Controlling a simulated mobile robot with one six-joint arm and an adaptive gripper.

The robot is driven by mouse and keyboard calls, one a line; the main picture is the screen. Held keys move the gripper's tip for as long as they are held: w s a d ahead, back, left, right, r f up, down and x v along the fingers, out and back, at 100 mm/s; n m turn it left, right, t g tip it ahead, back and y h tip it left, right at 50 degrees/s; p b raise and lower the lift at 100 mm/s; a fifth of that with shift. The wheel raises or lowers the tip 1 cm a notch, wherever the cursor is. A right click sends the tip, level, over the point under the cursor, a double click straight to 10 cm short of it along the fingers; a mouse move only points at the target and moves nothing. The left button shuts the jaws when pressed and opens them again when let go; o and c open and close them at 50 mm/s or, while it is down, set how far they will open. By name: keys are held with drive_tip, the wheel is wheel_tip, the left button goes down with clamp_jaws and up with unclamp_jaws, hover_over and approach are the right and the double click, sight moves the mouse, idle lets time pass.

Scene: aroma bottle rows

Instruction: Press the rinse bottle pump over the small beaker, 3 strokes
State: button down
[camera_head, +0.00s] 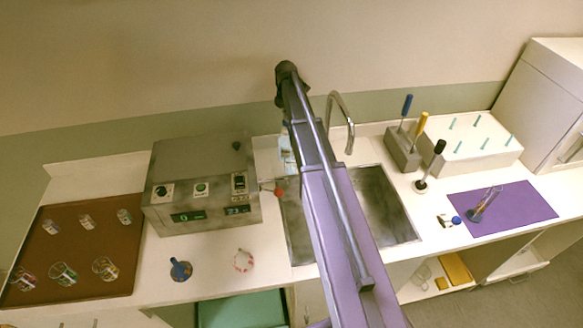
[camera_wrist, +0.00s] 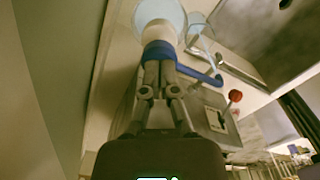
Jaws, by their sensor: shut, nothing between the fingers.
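The rinse bottle shows in the wrist view as a pale blue body (camera_wrist: 160,14) with a white neck and a blue pump head (camera_wrist: 158,49), whose spout reaches right. My gripper (camera_wrist: 162,66) is shut and empty, its fingertips at the top of the pump head. They look in contact, but I cannot tell how far the pump is pressed. A small clear beaker (camera_wrist: 197,24) stands beside the bottle, near the spout side. In the head view, a pale part of the bottle (camera_head: 286,150) shows left of my arm, which hides the rest, and the gripper cannot be made out.
A grey metal machine (camera_head: 203,215) with a red-knobbed lever (camera_head: 279,192) stands left of the sink (camera_head: 385,205). A tap (camera_head: 341,105) rises behind my arm. A brown tray (camera_head: 88,255) with glassware is at left; a purple mat (camera_head: 525,205) and tool block (camera_head: 402,150) are at right.

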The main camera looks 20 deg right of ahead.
drive_tip(key=shift+f, duration=0.3)
drive_tip(key=shift+r, duration=0.25)
drive_tip(key=shift+r+p, duration=1.8)
drive_tip(key=shift+p, duration=0.05)
drive_tip(key=shift+f+b, duration=2.05)
drive_tip(key=shift+r, duration=0.25)
drive_tip(key=shift+r+p, duration=1.8)
drive_tip(key=shift+p, duration=0.25)
